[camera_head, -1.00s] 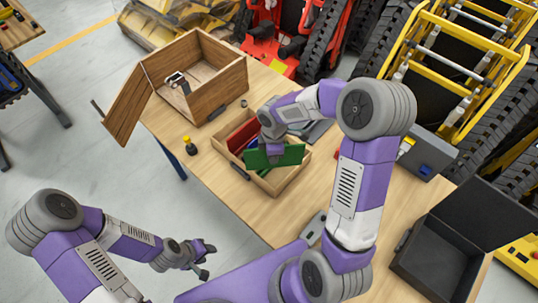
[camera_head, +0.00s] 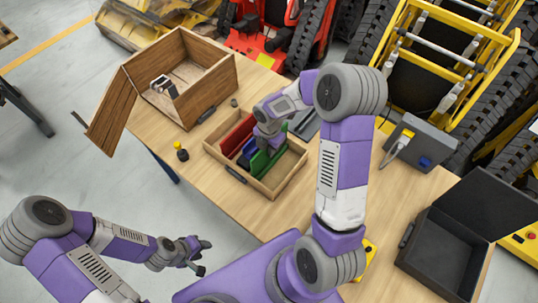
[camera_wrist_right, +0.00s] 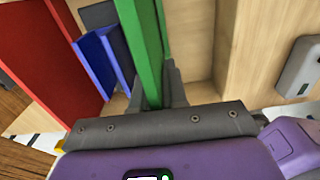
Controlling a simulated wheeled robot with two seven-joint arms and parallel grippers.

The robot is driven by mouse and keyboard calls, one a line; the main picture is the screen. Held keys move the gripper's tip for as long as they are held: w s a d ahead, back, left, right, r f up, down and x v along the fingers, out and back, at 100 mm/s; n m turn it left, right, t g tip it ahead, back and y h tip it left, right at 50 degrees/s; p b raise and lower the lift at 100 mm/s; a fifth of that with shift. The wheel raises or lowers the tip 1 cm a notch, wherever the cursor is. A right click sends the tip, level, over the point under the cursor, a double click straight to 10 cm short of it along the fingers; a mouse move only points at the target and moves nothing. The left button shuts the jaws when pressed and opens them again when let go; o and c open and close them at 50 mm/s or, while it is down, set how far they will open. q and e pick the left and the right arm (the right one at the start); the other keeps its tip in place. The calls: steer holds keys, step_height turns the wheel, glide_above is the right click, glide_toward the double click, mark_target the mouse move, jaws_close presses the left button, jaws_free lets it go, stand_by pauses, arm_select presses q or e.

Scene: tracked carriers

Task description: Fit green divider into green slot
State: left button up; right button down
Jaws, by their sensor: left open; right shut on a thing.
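The green divider (camera_head: 262,163) is inside the wooden tray (camera_head: 276,191), roughly parallel to the blue divider (camera_head: 246,157) and the red divider (camera_head: 236,136). My right gripper (camera_head: 268,146) is shut on it from above. In the right wrist view the green divider (camera_wrist_right: 146,50) runs between the fingers (camera_wrist_right: 160,90), with another narrow green strip (camera_wrist_right: 164,30) beside it. I cannot tell whether that strip is the green slot, nor whether the divider's lower edge is seated. My left gripper (camera_head: 203,256) is open and empty, away from the tray.
An open wooden box (camera_head: 205,85) stands behind the tray. A small black and yellow object (camera_head: 181,152) is at the table's left edge. A grey device (camera_head: 420,145) and an open black case (camera_head: 440,250) are at the right. The wooden table (camera_head: 225,195) is clear in front of the tray.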

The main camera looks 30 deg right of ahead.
mark_target(269, 160)
step_height(269, 160, down, 3)
steer(key=shift+f+b, duration=0.2)
steer(key=shift+b, duration=0.2)
steer(key=shift+f, duration=0.15)
steer(key=shift+f, duration=0.2)
steer(key=c, duration=1.2)
jaws_free()
steer(key=shift+o, duration=0.2)
steer(key=shift+r, duration=0.1)
steer(key=shift+r, duration=0.1)
